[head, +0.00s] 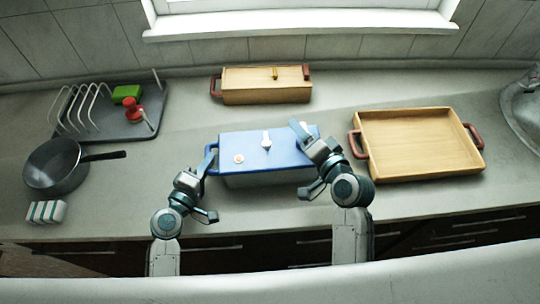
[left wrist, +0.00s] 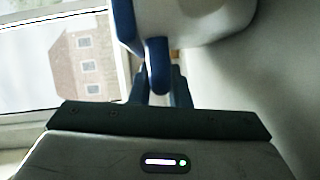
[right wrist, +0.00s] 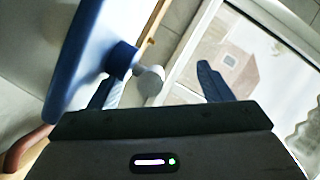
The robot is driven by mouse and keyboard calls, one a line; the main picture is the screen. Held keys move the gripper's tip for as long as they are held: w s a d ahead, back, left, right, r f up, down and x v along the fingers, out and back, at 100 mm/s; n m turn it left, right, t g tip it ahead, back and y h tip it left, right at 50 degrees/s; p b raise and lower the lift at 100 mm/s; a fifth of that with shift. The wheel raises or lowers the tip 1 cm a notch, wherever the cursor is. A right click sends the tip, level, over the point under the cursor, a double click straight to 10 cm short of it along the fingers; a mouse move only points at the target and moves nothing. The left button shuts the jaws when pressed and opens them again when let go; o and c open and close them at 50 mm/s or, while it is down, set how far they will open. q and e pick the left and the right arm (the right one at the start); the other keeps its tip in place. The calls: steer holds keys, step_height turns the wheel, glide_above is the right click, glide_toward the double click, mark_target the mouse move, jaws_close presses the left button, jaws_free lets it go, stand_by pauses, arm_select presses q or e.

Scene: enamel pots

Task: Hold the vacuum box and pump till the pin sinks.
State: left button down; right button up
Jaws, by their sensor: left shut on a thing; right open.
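The vacuum box (head: 255,181) has a pale body and a blue lid (head: 245,143) and stands mid-counter. My left gripper (head: 210,158) is shut on the blue handle at its left end; the handle (left wrist: 158,66) shows between the fingers in the left wrist view. On the lid are a round pale disc with a small reddish centre (head: 238,159) and a white knob (head: 266,140). My right gripper (head: 308,130) is open over the lid's right part. In the right wrist view a grey-white knob on a blue stub (right wrist: 150,82) shows between its fingers, apparently ungripped. I cannot tell the pin's height.
A wooden-coloured box (head: 265,88) stands behind, and a wooden-coloured tray (head: 420,145) with red-brown handles lies to the right.

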arm_select(q)
steer(key=shift+a, duration=0.1)
arm_select(e)
steer(key=shift+s+d+f, duration=0.1)
steer(key=shift+s+f, duration=0.05)
steer(key=shift+f, duration=0.05)
steer(key=shift+s+d, duration=0.15)
steer(key=shift+s, duration=0.4)
steer(key=shift+r+v, duration=0.15)
steer(key=shift+v, duration=1.3)
steer(key=shift+r+v, duration=0.1)
steer(key=shift+v, duration=1.3)
steer(key=shift+w, duration=0.1)
steer(key=v, duration=0.7)
steer(key=shift+s, duration=0.3)
arm_select(q)
steer(key=shift+f, duration=0.1)
arm_select(e)
steer(key=shift+r, duration=0.1)
